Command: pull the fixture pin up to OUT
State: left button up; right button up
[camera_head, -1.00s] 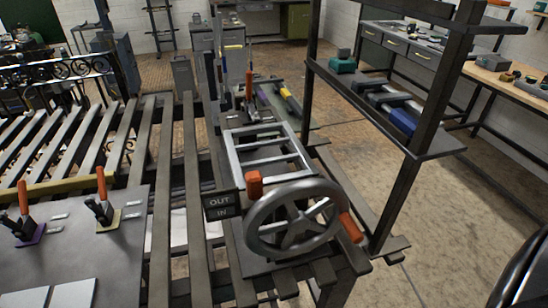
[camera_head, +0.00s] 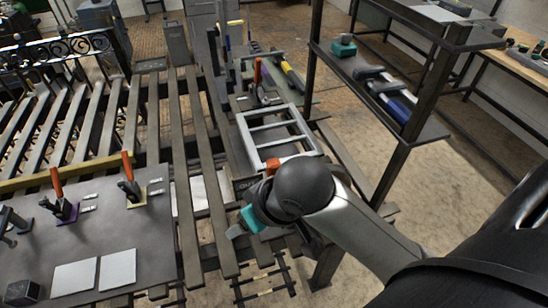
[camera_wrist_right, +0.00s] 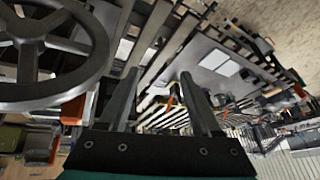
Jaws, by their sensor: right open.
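An orange knob (camera_head: 273,164) shows just beyond my right arm, beside the silver ladder-like frame. The dark OUT/IN plate (camera_head: 243,185) is to its left, mostly covered by my arm. My right gripper (camera_wrist_right: 163,98) is open, with nothing between its two fingers. In the head view, its teal part shows left of my wrist, over the slats. The grey handwheel (camera_wrist_right: 40,50) is at the upper left of the wrist view, with an orange part (camera_wrist_right: 75,108) by its rim. My arm hides the wheel in the head view. My left gripper is not in view.
A dark shelf (camera_head: 385,105) stands right of the wheel area. A grey plate (camera_head: 155,225) with orange-handled clamps (camera_head: 128,170) lies on the slatted bench at left. An upright orange-handled tool (camera_head: 258,75) stands behind the silver frame (camera_head: 282,135).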

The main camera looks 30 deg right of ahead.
jog(key=w+d+r+m, duration=0.1)
jog(key=w+d+r, duration=0.25)
jog(key=r, duration=0.45)
jog(key=m+h, duration=0.3)
send_near(274, 163)
jog(key=shift+g, duration=0.4)
jog(key=x, duration=0.3)
jog(key=b+x, duration=0.1)
jog(key=x, duration=0.3)
jog(key=b+x, duration=0.1)
jog(key=x, duration=0.2)
jog(key=shift+w+d+f, duration=0.1)
jog(key=shift+w+f, duration=0.1)
jog(key=shift+w, duration=0.25)
jog(key=shift+c, duration=0.2)
grip_shut()
